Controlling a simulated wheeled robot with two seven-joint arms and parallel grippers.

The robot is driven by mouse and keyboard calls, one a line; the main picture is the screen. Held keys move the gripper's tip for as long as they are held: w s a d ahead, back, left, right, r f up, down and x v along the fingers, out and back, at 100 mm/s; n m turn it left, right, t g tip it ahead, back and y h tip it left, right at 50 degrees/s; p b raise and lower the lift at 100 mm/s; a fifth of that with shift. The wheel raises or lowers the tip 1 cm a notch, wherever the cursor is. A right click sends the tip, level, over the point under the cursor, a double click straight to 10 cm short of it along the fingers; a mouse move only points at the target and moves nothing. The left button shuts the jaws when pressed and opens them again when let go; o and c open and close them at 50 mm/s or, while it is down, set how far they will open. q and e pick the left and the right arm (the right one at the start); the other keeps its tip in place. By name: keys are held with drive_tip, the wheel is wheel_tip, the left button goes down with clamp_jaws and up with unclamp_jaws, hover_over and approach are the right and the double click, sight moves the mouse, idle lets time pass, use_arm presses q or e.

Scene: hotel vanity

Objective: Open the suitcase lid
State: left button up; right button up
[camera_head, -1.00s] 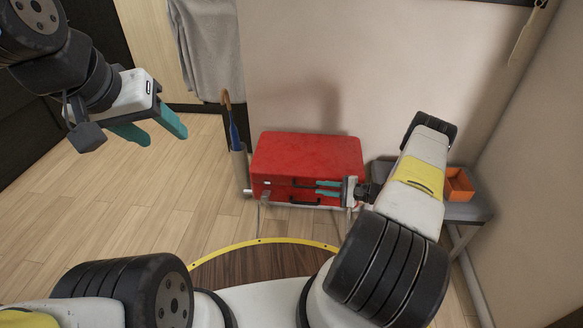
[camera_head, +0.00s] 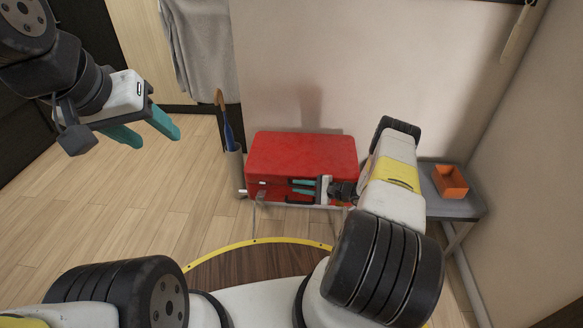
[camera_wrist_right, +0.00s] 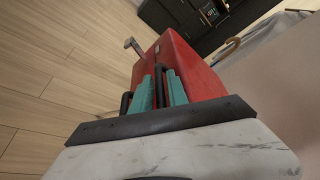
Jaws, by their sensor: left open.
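The red suitcase (camera_head: 300,152) sits on a low rack against the wall, its lid lying flat or nearly so; I cannot tell if it is raised slightly. It also shows in the right wrist view (camera_wrist_right: 197,72). My right gripper (camera_head: 303,187) is at its front face. Its teal fingers are close together, with a black handle (camera_wrist_right: 159,80) between them in the wrist view. Whether they press on it is unclear. A second dark handle bar (camera_wrist_right: 125,103) shows beside the fingers. My left gripper (camera_head: 144,130) is open and empty, high over the floor at left.
An orange box (camera_head: 450,182) stands on a grey bench (camera_head: 460,209) at right. An umbrella in a stand (camera_head: 234,160) is just left of the suitcase. A grey towel (camera_head: 203,50) hangs behind. The wooden floor at left is clear.

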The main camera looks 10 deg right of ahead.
clamp_jaws()
idle(1.3)
